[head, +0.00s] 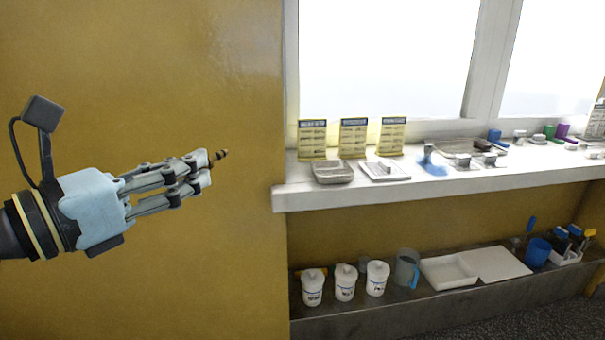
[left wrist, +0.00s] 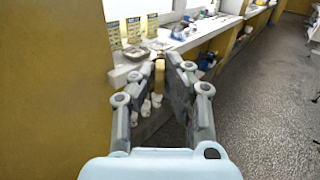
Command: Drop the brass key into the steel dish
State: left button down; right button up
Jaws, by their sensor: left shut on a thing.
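My left gripper (head: 203,170) points right in the head view, in front of the mustard wall and left of the window sill. Its fingers are shut on a small dark brass piece, the brass key (head: 219,155), which sticks out past the fingertips. In the left wrist view the key (left wrist: 159,67) shows as a brownish strip between the fingertips of the left gripper (left wrist: 160,72); most of it is hidden. A shallow rectangular steel dish (head: 333,180) sits at the left end of the white sill, apart from the gripper. My right gripper is not in view.
Beside the dish on the sill (head: 290,200) lies a flat tray (head: 384,178) with a small block on it. Several yellow cards (head: 353,138) stand behind. A lower shelf (head: 400,314) holds white tubs (head: 345,284), a jug (head: 406,268) and white trays (head: 449,272).

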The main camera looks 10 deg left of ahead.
aim_at(332, 172)
jog(key=u, duration=0.15)
jog(key=i+l+z, duration=0.5)
jog(key=i, duration=0.35)
jog(key=l, duration=0.1)
